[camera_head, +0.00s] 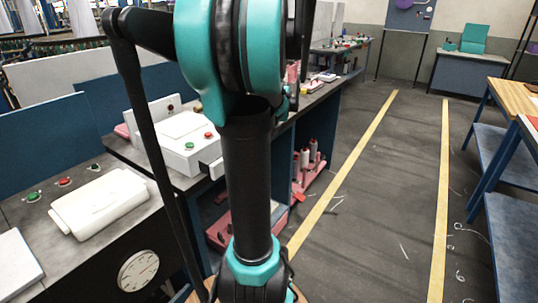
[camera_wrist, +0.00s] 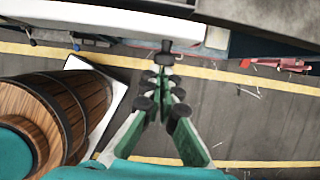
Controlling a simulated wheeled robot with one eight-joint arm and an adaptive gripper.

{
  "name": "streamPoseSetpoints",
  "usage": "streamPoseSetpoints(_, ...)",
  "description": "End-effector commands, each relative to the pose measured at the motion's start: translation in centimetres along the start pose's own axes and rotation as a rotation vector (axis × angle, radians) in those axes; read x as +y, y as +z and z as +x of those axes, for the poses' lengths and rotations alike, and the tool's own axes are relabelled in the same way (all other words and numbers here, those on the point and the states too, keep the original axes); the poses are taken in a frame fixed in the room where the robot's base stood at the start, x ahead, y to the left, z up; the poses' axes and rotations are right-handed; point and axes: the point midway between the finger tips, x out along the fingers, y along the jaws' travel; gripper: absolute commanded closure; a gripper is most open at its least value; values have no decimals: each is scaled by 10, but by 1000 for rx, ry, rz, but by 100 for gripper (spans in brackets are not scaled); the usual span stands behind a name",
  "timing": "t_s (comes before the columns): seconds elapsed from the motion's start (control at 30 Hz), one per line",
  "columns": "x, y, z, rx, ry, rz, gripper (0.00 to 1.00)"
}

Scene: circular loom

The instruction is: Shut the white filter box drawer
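The white filter box (camera_head: 181,143), with green and red buttons, stands on the bench left of my arm in the head view. Its drawer (camera_head: 212,167) sticks out on the right side, partly hidden by my arm. In the wrist view a long white surface, apparently the drawer or box (camera_wrist: 110,20), crosses the top. My gripper (camera_wrist: 165,70) points at its lower edge, with green fingers drawn together at the tips and nothing seen between them. I cannot tell whether the tips touch it. The head view does not show the fingers.
A white rounded unit (camera_head: 98,203) and a round dial (camera_head: 138,270) are at the near bench. A pink rack with spools (camera_head: 308,168) sits low beside the bench. The floor aisle between the yellow lines (camera_head: 400,180) is clear. A blue-legged table (camera_head: 505,150) stands at right.

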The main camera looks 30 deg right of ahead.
Motion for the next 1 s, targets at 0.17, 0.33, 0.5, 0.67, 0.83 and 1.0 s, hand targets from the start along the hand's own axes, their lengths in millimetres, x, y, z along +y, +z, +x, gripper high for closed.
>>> streamPoseSetpoints(0.17,3,39,15,0,0,-6,100)
streamPoseSetpoints(0.33,4,59,23,-1,-1,-2,100)
streamPoseSetpoints(0.5,4,64,24,-2,-1,-1,100)
streamPoseSetpoints(0.67,4,64,24,-5,-1,-1,100)
streamPoseSetpoints(0.83,4,64,24,-7,-1,-1,100)
streamPoseSetpoints(1.0,0,54,20,-4,0,-2,100)
